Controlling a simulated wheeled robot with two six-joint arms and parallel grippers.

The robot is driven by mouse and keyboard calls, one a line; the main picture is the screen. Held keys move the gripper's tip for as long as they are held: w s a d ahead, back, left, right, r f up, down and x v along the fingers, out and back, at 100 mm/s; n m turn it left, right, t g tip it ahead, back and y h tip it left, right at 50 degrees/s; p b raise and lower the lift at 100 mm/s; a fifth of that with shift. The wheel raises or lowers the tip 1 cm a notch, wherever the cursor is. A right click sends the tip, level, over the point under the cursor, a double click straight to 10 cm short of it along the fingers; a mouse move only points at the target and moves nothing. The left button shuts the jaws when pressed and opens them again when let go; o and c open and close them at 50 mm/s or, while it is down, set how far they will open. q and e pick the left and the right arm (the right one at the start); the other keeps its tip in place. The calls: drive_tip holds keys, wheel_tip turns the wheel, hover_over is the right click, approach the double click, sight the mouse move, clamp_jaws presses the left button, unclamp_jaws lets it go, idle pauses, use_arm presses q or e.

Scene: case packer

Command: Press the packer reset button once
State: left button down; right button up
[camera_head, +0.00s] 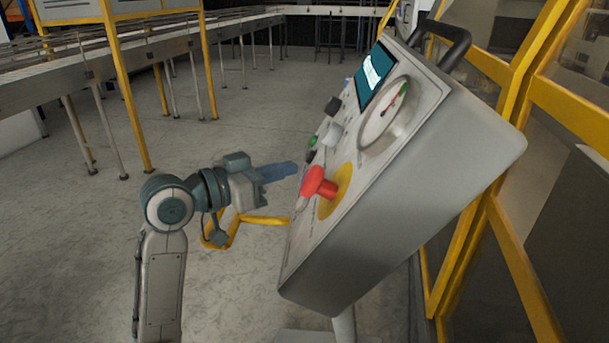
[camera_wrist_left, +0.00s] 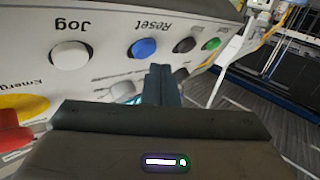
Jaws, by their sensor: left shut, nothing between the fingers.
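The reset button is the blue round button (camera_wrist_left: 142,47) beside the word Reset on the sloped control panel in the left wrist view. My left gripper (camera_wrist_left: 160,72) is shut and empty. Its fingertips appear just below and to the right of the blue button in that view, and the exact gap cannot be told. In the head view my left gripper (camera_head: 291,168) points at the face of the control box (camera_head: 400,190) from the left, apart from it. I cannot make out the blue button clearly there. My right gripper is not in view.
The red emergency stop (camera_head: 318,183) on its yellow plate sits close to my left gripper. A white Jog button (camera_wrist_left: 70,55), a black button (camera_wrist_left: 184,45) and a green button (camera_wrist_left: 211,44) flank the blue one.

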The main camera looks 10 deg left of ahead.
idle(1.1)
use_arm(q)
drive_tip(key=shift+d, duration=0.1)
drive_tip(key=shift+d+f, duration=0.2)
drive_tip(key=shift+d, duration=0.1)
idle(0.4)
drive_tip(key=shift+d+f, duration=0.1)
